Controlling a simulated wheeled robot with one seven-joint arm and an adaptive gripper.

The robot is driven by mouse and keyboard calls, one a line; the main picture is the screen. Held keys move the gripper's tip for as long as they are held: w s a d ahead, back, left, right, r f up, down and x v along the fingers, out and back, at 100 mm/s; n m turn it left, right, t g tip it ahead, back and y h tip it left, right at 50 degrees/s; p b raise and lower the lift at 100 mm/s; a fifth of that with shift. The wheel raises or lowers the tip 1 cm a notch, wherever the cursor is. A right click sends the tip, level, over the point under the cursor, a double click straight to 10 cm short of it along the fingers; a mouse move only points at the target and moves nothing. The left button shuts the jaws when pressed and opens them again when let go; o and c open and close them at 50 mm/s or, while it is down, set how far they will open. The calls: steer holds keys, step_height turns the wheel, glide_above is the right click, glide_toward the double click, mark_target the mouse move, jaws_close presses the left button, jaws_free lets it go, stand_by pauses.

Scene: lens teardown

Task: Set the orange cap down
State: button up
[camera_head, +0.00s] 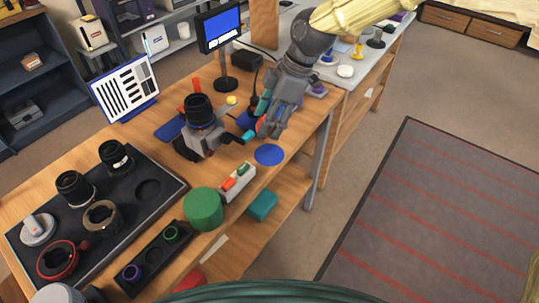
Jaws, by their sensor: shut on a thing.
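My gripper (268,126) hangs over the wooden table, pointing down, to the right of the dark lens on a grey stand. It is shut on the orange cap (259,127), of which only a small orange-red patch shows at the fingertips; the fingers hide the rest. A blue round disc (269,155) lies flat on the table just below the gripper in the picture. I cannot tell how high the cap is above the table.
The lens on its stand (199,117) is close left. A teal-tipped piece (248,137) is beside the fingertips. A black tray (150,222) holds lens parts. A small monitor (220,27) stands behind.

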mark_target(266, 156)
steer(key=shift+w, duration=0.1)
steer(key=shift+f, duration=0.35)
step_height(266, 156, down, 9)
stand_by(0.3)
steer(key=shift+f, duration=0.3)
steer(key=o, duration=0.7)
steer(key=shift+s+d+f, duration=0.1)
steer(key=shift+s, duration=0.1)
steer(key=shift+o, duration=0.8)
steer(key=shift+w+f, duration=0.1)
steer(key=v, duration=1.3)
steer(key=shift+a, duration=0.25)
